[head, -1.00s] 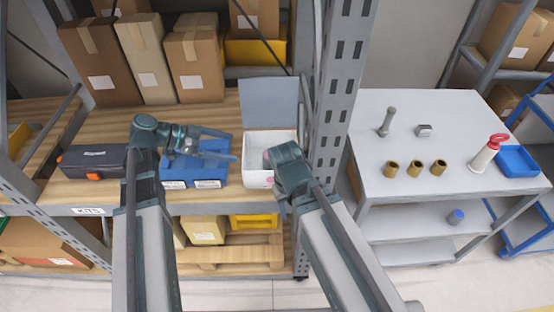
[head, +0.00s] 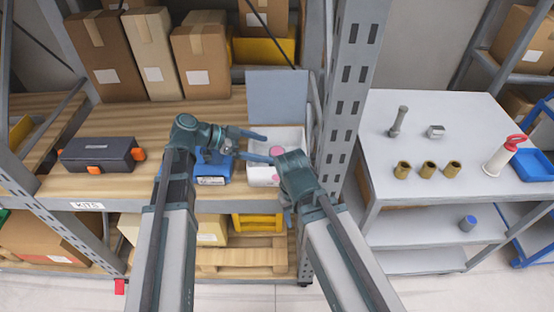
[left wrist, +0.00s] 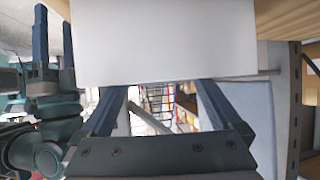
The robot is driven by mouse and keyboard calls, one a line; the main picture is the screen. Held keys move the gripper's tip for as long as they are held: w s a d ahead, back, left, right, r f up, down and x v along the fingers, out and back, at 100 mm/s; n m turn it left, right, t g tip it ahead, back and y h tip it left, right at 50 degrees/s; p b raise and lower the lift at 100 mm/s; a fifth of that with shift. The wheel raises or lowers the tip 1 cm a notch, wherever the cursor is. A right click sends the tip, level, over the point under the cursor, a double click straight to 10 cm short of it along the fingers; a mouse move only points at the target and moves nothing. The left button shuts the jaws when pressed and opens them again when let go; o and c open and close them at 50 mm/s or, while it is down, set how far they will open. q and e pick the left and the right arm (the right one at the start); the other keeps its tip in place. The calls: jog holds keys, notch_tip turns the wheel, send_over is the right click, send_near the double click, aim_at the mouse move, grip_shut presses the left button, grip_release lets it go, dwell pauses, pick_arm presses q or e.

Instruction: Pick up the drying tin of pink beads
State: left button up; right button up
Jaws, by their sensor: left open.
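A white box (head: 262,174) with its grey lid (head: 278,95) raised stands at the shelf's front edge. A round pink patch (head: 278,151) shows at its opening, probably the beads' tin; my right arm partly covers this spot. Another pink spot is on the box's front. My left gripper (head: 260,146) is open, its fingers pointing right at the box's left side, empty. In the left wrist view a large white face (left wrist: 165,42) fills the top, beyond the spread fingers (left wrist: 168,108). My right gripper (left wrist: 54,42) shows there at the left, fingers apart; the head view mostly hides it.
A blue bin (head: 212,172) stands left of the white box, partly behind my left gripper. A dark case (head: 102,155) with orange latches lies farther left. Tall cartons (head: 202,62) stand behind. A shelf upright (head: 347,90) rises close on the right, before a grey cart (head: 440,185).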

aim_at(275, 151)
pick_arm(q)
jog(key=b+x, duration=0.1)
jog(key=x, duration=0.3)
jog(key=shift+w+a+f+b, duration=0.15)
jog(key=shift+f+b, duration=0.05)
jog(key=shift+b, duration=0.2)
jog(key=c, duration=1.5)
jog(key=shift+r, duration=0.15)
notch_tip(275, 151, up, 10)
jog(key=p, duration=1)
